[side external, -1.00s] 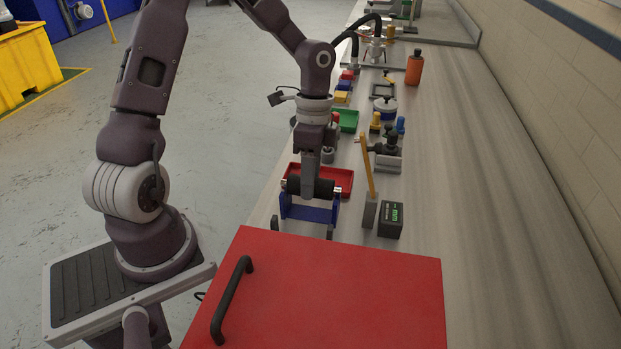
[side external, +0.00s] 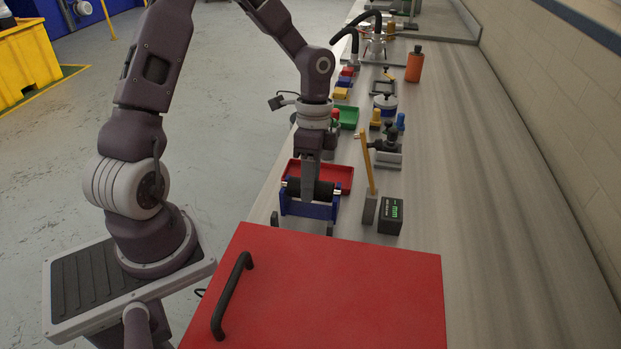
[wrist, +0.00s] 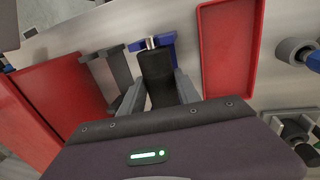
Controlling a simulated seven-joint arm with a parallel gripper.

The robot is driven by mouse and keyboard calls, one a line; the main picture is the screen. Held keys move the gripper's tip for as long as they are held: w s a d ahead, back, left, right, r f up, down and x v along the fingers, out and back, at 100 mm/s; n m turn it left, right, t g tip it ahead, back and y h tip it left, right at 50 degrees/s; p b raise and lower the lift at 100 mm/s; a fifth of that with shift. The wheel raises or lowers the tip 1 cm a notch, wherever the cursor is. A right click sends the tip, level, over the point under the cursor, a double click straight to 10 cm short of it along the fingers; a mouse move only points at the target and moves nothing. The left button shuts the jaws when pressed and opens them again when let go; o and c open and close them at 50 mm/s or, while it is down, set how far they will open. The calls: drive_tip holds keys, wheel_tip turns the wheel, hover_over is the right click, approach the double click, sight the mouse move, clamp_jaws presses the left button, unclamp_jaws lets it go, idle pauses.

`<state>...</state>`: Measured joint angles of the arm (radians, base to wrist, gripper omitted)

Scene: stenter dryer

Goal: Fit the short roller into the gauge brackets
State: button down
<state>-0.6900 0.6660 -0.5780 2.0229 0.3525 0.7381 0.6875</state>
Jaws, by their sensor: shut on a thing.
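The short roller (side external: 325,189) is black with bright metal shaft ends. My gripper (side external: 309,192) is shut on its middle and holds it level. The blue gauge brackets (side external: 308,209) stand under and around the roller. In the side view the roller lies at the top of the brackets, but I cannot tell whether both ends are seated. In the wrist view the roller (wrist: 157,72) is between my gripper's fingers (wrist: 160,98), with one shaft end at a blue bracket (wrist: 167,44). The other end is hidden by my gripper.
A red tray (side external: 346,178) lies just behind the brackets. A large red box with a black handle (side external: 330,285) stands in front. A yellow upright stick (side external: 368,165) and a black display box (side external: 391,216) stand to the right. The bench's right side is clear.

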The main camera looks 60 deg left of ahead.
drive_tip(key=shift+f, duration=0.65)
drive_tip(key=c, duration=0.8)
unclamp_jaws()
drive_tip(key=r, duration=0.4)
drive_tip(key=w+a+r, duration=0.1)
drive_tip(key=r, duration=0.2)
drive_tip(key=s+d+r+n+t, duration=0.3)
drive_tip(key=s+d+r+n, duration=0.1)
drive_tip(key=s+r, duration=0.3)
drive_tip(key=s+d+r+n+t+y, duration=0.1)
drive_tip(key=s+d+r+n+t, duration=0.2)
drive_tip(key=s+r, duration=0.4)
drive_tip(key=s+n+t, duration=0.1)
drive_tip(key=s+n, duration=0.1)
drive_tip(key=s, duration=0.1)
drive_tip(key=shift+d+y, duration=0.3)
drive_tip(key=shift+d, duration=0.1)
